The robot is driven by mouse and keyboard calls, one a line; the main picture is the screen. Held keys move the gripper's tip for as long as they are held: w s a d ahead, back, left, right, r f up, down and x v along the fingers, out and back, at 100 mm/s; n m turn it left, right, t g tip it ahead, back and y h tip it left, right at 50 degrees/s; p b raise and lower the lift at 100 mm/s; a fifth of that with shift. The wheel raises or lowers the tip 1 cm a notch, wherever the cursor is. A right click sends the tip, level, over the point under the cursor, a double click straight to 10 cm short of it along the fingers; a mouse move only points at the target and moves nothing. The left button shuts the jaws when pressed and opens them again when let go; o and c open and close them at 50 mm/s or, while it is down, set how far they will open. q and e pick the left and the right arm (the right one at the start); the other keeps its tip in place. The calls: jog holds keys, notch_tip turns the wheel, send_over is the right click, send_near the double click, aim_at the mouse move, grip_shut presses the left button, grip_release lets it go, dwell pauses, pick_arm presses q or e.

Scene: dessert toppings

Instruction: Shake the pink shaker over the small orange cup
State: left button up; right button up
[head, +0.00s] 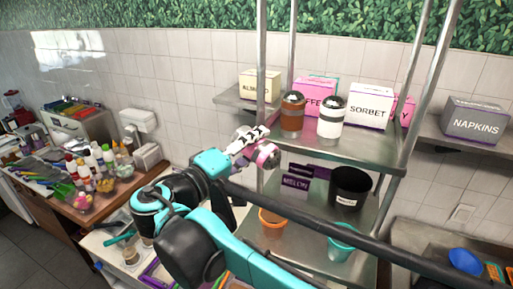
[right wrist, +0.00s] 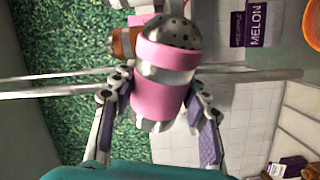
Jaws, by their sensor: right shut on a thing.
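The pink shaker (head: 267,156) is held in my right gripper (head: 250,145), up in the air in front of the shelf rack. In the right wrist view, both fingers (right wrist: 160,108) press on the sides of the pink shaker (right wrist: 160,92), and its perforated metal lid is at the top of the picture. In the head view it looks tilted onto its side. The small orange cup (head: 271,218) stands on the lower shelf, below the shaker in the picture. The orange cup's edge (right wrist: 313,25) shows at the upper right of the wrist view. My left gripper is not in view.
A brown shaker (head: 292,115) and a white shaker (head: 331,117) stand on the upper shelf (head: 365,150). A teal cup (head: 341,243) and a black container (head: 350,188) are on the lower shelf. A metal post (head: 262,110) stands close to my right gripper.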

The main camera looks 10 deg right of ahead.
aim_at(266, 144)
jog(key=shift+r+m, duration=0.15)
jog(key=shift+m, duration=0.75)
jog(key=f+m, duration=0.1)
jog(key=s+m+b, duration=0.1)
jog(key=shift+d+f+m, duration=0.3)
jog(key=shift+d+f, duration=0.05)
jog(key=shift+d, duration=0.05)
jog(key=f+m, duration=0.1)
jog(key=s+d+m+b, duration=0.1)
jog(key=m, duration=0.1)
jog(key=f+m, duration=0.1)
jog(key=m, duration=0.1)
jog(key=shift+s+d+f, duration=0.2)
jog(key=shift+s+f, duration=0.1)
dwell(0.7)
jog(key=shift+r, duration=0.15)
dwell(0.4)
jog(key=shift+r+p, duration=2.7)
jog(key=shift+r, duration=1)
jog(key=shift+f, duration=0.1)
